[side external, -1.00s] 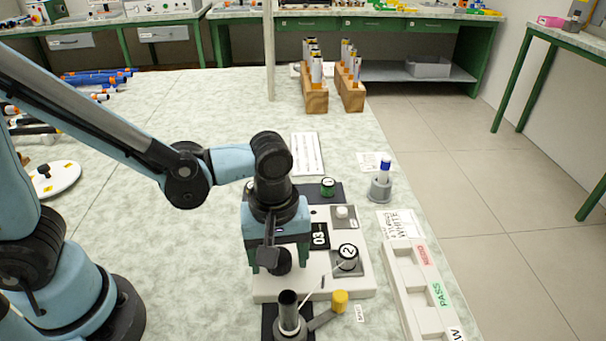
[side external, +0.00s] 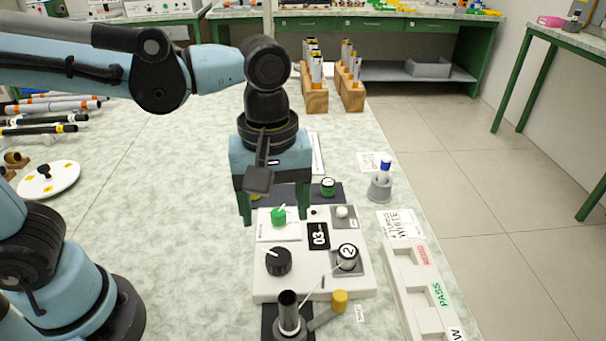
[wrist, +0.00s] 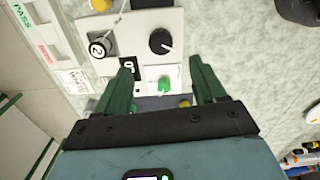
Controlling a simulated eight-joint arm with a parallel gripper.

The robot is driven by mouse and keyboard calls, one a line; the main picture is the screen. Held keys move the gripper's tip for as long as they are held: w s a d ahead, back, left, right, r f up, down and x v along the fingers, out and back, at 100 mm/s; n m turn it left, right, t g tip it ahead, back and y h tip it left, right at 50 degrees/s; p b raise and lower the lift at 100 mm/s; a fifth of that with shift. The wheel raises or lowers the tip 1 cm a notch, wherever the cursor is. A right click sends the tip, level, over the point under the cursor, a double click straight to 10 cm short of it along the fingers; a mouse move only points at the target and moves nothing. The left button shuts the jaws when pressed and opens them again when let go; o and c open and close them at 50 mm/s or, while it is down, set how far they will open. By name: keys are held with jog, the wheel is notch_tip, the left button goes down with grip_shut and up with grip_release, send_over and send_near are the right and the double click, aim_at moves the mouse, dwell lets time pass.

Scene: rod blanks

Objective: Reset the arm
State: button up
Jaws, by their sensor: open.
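My gripper (side external: 273,208) is open and empty, with its green fingers pointing down and set wide apart. It hangs above the back edge of the white device (side external: 322,286), near the green knob (side external: 279,216). The wrist view shows the two fingers (wrist: 160,80) with the green knob (wrist: 165,85) between them in the picture and nothing gripped. The device also carries a black knob (side external: 278,261), a small display reading 03 (side external: 319,236), a white button (side external: 342,212) and a round piece marked 2 (side external: 347,256).
A dark cylinder in a holder (side external: 288,313) and a yellow knob (side external: 339,301) stand in front of the device. Wooden racks of rods (side external: 315,95) stand at the back.

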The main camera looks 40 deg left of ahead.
jog(key=shift+r, duration=0.35)
jog(key=shift+a, duration=0.1)
jog(key=w+a+f+m+t, duration=0.2)
jog(key=a+m+t, duration=0.5)
jog(key=a+m, duration=0.3)
jog(key=a, duration=0.4)
jog(key=shift+a, duration=0.4)
jog(key=m+g, duration=0.7)
jog(key=m, duration=1.2)
send_near(278, 256)
jog(key=shift+f, duration=4.45)
